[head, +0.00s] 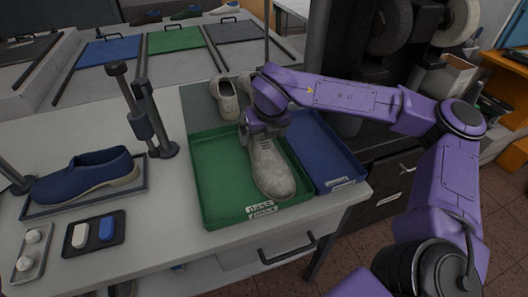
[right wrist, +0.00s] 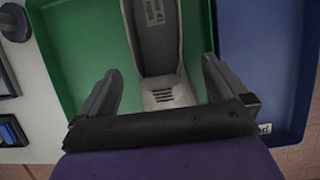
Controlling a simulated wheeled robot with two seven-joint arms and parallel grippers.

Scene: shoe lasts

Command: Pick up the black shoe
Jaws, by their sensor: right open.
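No black shoe shows clearly in these views. A pale grey shoe (head: 270,172) lies in the green tray (head: 208,205), toe toward the tray's labelled front edge. My right gripper (head: 264,134) is over the heel end of this shoe. In the right wrist view, its open fingers (right wrist: 160,68) stand on either side of the shoe's opening, and the pale shoe (right wrist: 158,98) lies between them. I cannot tell whether the fingers touch it. My left gripper is not in view.
A blue tray (head: 338,172) adjoins the green one. A blue shoe (head: 84,178) sits in a shallow tray at left, near a dark upright stand (head: 141,120). Another pale shoe (head: 226,99) is behind the green tray. Small dark trays (head: 94,250) lie at front left.

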